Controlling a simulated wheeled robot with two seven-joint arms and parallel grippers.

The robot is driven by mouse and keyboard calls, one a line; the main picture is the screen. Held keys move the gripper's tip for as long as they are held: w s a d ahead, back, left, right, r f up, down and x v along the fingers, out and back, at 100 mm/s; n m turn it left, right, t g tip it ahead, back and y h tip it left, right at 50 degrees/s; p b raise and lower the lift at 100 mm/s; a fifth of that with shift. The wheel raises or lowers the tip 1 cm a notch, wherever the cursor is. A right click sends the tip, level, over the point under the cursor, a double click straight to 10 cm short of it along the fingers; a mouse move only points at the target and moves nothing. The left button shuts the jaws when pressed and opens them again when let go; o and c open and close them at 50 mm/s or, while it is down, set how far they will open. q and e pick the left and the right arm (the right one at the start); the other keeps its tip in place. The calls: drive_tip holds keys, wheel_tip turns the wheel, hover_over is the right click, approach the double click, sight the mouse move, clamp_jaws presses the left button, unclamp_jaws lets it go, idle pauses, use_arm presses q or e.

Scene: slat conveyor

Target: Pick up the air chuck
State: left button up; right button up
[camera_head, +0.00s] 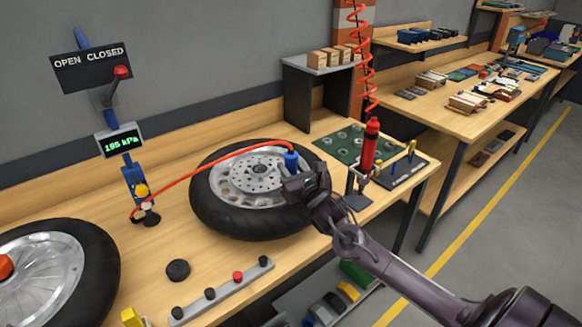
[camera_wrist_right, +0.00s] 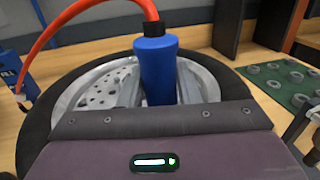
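The air chuck (camera_head: 291,160) is a blue cylinder with a dark collar, on the end of a red hose. It stands roughly upright over the right part of a tyred wheel (camera_head: 215,205). My right gripper (camera_head: 291,182) is right at its lower part. In the right wrist view the air chuck (camera_wrist_right: 156,70) rises beyond the middle of the gripper body, which hides its lower end. The fingertips are not clear, so I cannot tell whether they grip it. My left gripper is not in view.
A gauge post (camera_head: 131,172) reading 195 kPa stands left of the wheel, with the hose reaching its base. A red cylinder (camera_head: 369,146) stands to the right. A black puck (camera_head: 178,270) and a knobbed strip (camera_head: 222,291) lie in front. Another wheel (camera_head: 87,245) is at left.

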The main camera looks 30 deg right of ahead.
clamp_jaws()
drive_tip(key=shift+r, duration=0.1)
drive_tip(key=shift+r, duration=0.1)
